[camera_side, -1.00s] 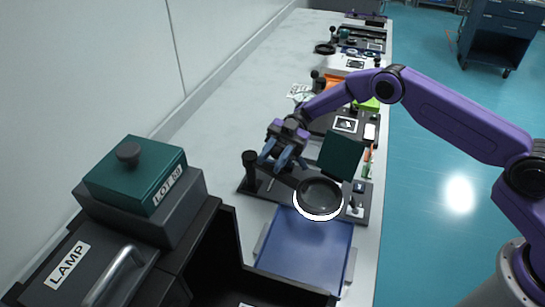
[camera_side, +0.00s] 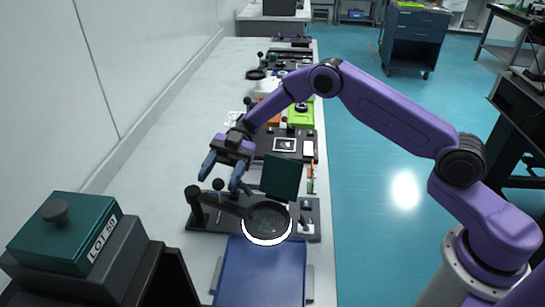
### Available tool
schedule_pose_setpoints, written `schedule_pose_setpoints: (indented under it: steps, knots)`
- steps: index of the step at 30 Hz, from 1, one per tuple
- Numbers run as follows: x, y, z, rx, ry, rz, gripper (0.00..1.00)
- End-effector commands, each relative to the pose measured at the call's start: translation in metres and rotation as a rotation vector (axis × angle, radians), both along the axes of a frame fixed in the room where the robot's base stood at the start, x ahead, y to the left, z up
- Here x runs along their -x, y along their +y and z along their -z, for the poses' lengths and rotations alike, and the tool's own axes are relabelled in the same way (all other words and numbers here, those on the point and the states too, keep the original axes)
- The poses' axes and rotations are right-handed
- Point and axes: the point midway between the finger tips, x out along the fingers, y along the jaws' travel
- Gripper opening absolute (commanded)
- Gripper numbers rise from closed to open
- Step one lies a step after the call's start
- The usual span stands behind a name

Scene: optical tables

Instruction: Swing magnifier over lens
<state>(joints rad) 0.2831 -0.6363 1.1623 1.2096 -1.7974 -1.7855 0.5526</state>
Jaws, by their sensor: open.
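The magnifier (camera_side: 267,219) is a dark round head with a white ring along its lower rim. Its dark arm (camera_side: 228,206) runs left to a black post (camera_side: 194,205) on a black base plate (camera_side: 309,224). The head hangs over the front edge of the base, beside the blue tray. My gripper (camera_side: 221,184) is open and empty, above the magnifier arm near the post, its blue fingers spread. I cannot tell whether a finger touches the arm. A lens under or near the magnifier cannot be made out clearly.
A dark green upright plate (camera_side: 282,177) stands just behind the magnifier head. The blue tray (camera_side: 262,272) lies in front. A green-lidded box (camera_side: 62,232) labelled LOT 50 stands at the lower left. More equipment lines the bench behind; the bench's left side is clear.

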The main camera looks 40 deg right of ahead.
Motion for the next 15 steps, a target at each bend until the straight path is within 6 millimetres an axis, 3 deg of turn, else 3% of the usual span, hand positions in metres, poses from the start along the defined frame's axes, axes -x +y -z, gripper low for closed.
schedule_pose_setpoints:
  steps: [9,15]
  knots:
    - [0.027,-0.017,-0.039,-0.001,-0.001,0.000,0.56]
    - [0.049,-0.031,-0.050,0.000,0.000,-0.001,0.56]
